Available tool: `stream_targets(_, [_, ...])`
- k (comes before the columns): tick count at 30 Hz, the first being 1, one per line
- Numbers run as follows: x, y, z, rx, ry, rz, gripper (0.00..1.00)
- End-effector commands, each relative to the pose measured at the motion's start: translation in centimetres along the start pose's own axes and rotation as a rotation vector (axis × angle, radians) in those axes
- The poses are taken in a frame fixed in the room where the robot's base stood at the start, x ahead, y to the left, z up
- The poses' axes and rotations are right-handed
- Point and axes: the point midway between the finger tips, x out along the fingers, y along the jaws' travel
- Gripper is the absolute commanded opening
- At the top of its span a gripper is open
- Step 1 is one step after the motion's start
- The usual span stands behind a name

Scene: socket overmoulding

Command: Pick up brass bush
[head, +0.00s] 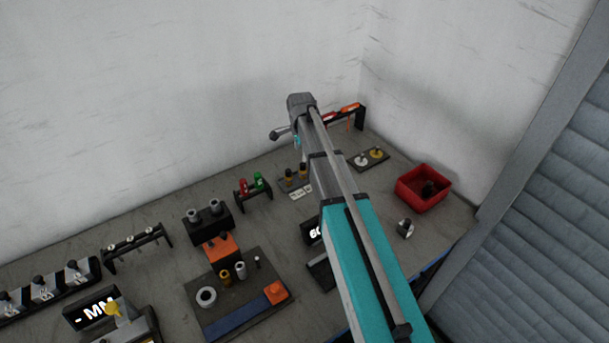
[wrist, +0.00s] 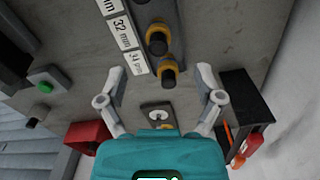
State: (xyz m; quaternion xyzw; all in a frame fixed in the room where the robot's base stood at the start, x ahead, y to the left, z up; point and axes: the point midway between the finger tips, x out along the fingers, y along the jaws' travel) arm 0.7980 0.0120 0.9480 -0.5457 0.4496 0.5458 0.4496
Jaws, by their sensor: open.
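My gripper (wrist: 162,76) is open in the wrist view, with its fingers spread wide and nothing held between them. Between and beyond the fingertips, a dark rack (wrist: 178,20) carries two dark-topped parts with brass-coloured rings, a nearer one (wrist: 168,70) and a farther one (wrist: 157,38). The rack also shows in the head view (head: 283,187), beside my arm. Another brass-coloured hollow cylinder (head: 225,276) stands on the dark fixture board in the head view, far from my gripper. I cannot tell which is the brass bush. In the head view my arm hides the fingers.
A small plate (head: 358,164) with a silver and a yellow disc lies behind my arm. A red bin (head: 423,187) stands at right. A black stand (wrist: 250,92) is close to my right finger in the wrist view. Racks and a fixture board (head: 205,322) fill the left bench.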

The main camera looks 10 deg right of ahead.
Motion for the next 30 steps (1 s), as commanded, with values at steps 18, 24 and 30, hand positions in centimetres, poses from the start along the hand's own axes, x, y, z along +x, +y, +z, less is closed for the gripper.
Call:
stream_targets(18, [2.5, 0.0, 0.1, -0.001, 0.0, 0.0, 0.85])
stream_targets(24, [2.5, 0.0, 0.1, -0.002, 0.0, 0.0, 0.85])
stream_targets(30, [3.2, -0.1, 0.1, -0.002, 0.0, 0.0, 0.85])
